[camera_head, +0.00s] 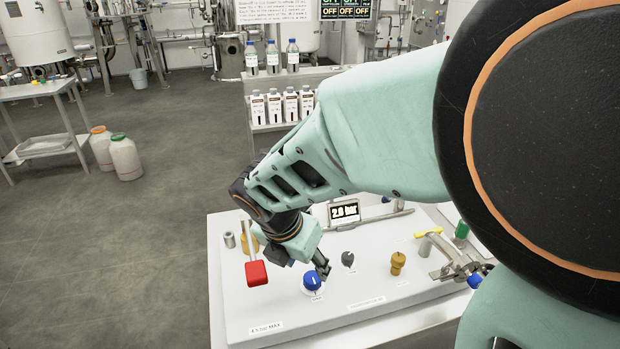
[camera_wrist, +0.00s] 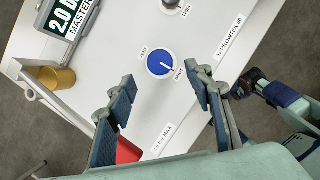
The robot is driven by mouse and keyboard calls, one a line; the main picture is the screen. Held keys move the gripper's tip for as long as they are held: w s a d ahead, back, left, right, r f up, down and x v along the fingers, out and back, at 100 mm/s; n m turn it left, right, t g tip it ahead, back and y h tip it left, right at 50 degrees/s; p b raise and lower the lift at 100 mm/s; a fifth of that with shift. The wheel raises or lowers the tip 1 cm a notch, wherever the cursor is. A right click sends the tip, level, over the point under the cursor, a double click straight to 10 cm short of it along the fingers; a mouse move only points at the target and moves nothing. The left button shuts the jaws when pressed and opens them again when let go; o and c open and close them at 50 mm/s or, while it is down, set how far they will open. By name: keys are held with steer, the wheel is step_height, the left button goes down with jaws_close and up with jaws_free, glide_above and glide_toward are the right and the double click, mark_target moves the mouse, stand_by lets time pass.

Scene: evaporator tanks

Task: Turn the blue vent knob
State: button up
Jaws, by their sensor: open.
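The blue vent knob (camera_head: 312,281) stands on the white panel, in front of my gripper's fingers in the head view. In the wrist view the round blue knob (camera_wrist: 158,60) has a white pointer mark toward the lower right and small labels on both sides, one reading VENT. My gripper (camera_head: 321,266) is above the panel close to the knob. In the wrist view its two fingers (camera_wrist: 163,90) are spread wide, with the knob ahead of and between them. Nothing is between the fingers, and I see no contact with the knob.
A red-handled lever (camera_head: 257,273) stands left of the knob. A grey knob (camera_head: 348,258) and a brass knob (camera_head: 397,263) are to the right. A display (camera_head: 344,212) is behind. A yellow-handled valve (camera_head: 428,233) and pipework are farther right.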

mark_target(313, 277)
steer(key=shift+b+x, duration=2.35)
steer(key=shift+x, duration=1)
steer(key=shift+c, duration=0.6)
steer(key=c, duration=1)
